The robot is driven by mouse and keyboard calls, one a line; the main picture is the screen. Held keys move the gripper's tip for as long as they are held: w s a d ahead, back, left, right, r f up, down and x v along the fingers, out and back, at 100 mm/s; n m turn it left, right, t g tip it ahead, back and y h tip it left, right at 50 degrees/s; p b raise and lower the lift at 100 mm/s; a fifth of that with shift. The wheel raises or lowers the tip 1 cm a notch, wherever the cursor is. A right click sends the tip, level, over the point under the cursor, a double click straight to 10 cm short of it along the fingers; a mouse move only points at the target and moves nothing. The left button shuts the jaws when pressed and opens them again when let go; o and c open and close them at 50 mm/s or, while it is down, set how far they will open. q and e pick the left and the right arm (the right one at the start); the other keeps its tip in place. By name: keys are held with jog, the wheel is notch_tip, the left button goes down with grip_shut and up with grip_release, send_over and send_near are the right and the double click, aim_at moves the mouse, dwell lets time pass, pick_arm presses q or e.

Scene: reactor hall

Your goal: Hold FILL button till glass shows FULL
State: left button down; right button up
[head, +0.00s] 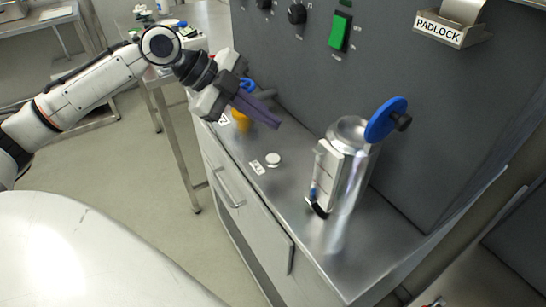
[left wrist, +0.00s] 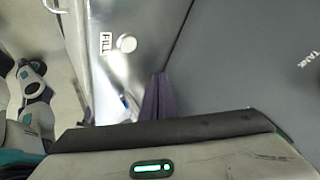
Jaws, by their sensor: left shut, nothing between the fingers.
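The FILL button is a white round button (head: 273,160) on the steel counter, beside a small white label (head: 257,168). In the left wrist view the button (left wrist: 127,43) stands next to its readable FILL label (left wrist: 106,43). My left gripper (head: 274,122) has purple fingers, shut and empty, above the counter behind the button and apart from it. Its fingers also show in the left wrist view (left wrist: 157,97). A steel vessel (head: 350,170) stands right of the button. I cannot make out a glass or a FULL mark. My right gripper is not in view.
A blue handwheel (head: 386,119) sits by the vessel's top. A yellow-orange part (head: 241,121) and a blue handle (head: 247,85) are close to my left gripper. The dark panel (head: 300,70) rises behind the counter, with a green switch (head: 339,32) and a PADLOCK holder (head: 452,30).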

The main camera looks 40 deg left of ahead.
pick_arm(q)
jog(key=b, duration=0.5)
send_over(280, 157)
jog(key=s+a, duration=0.2)
notch_tip(280, 157, down, 5)
jog(key=shift+a+f, duration=0.1)
jog(key=shift+f, duration=0.1)
jog(key=shift+f+b, duration=0.35)
jog(key=shift+f, duration=0.45)
jog(key=shift+f, duration=0.15)
dwell(0.4)
jog(key=shift+f, duration=0.25)
jog(key=shift+f, duration=0.45)
dwell(4.6)
